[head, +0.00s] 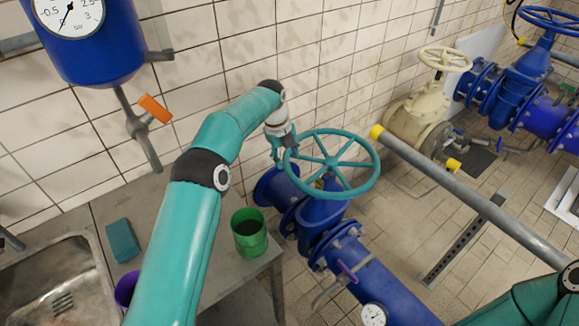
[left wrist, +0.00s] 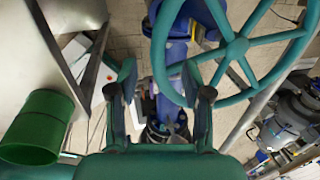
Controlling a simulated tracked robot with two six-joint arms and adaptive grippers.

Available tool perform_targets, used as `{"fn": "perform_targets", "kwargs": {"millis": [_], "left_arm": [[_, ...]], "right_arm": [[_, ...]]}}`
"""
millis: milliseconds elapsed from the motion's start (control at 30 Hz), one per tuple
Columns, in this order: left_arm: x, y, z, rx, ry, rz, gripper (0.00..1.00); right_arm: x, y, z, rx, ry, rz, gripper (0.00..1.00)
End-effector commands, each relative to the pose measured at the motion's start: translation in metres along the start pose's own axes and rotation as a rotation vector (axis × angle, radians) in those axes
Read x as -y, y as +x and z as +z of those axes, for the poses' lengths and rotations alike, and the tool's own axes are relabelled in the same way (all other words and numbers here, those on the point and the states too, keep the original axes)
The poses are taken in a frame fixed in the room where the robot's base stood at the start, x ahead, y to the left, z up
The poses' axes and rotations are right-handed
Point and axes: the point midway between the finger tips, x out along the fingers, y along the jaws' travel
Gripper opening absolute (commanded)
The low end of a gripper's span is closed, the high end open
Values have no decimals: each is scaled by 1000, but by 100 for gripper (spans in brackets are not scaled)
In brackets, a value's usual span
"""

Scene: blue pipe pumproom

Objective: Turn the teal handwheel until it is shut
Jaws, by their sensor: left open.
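The teal handwheel (head: 332,163) sits on top of a blue valve (head: 320,212) in the head view, with its spokes and hub visible. It also fills the upper right of the left wrist view (left wrist: 237,47). My left gripper (head: 284,148) is at the left edge of the wheel's rim, pointing down. In the left wrist view my left gripper (left wrist: 158,82) is open, its two fingers apart. The rim's near left part shows between the fingers, close to the right finger. I cannot tell whether they touch. My right gripper is not in view.
A green cup (head: 249,233) stands on the grey bench near the sink (head: 50,285). A grey rail (head: 470,195) runs right of the wheel. A cream valve (head: 425,100) stands behind. An orange-handled tap (head: 154,108) is on the left. The tiled floor between is partly clear.

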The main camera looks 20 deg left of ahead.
Motion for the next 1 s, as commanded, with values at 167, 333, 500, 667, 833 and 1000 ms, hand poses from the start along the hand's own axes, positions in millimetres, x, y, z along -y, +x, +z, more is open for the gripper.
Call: {"fn": "perform_targets", "kwargs": {"millis": [167,333,500,667,833,1000], "left_arm": [[0,-28,-1,0,1,0,50],[0,-39,-1,-1,1,1,50],[-1,-40,-1,-1,1,1,50],[0,-40,-1,-1,-3,1,38],[7,-40,2,10,-123,-34,10],[42,-24,-14,-80,-504,-186,0]], "right_arm": [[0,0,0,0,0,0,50],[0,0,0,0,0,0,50],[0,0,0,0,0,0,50],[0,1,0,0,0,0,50],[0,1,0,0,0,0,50],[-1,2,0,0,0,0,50]]}}
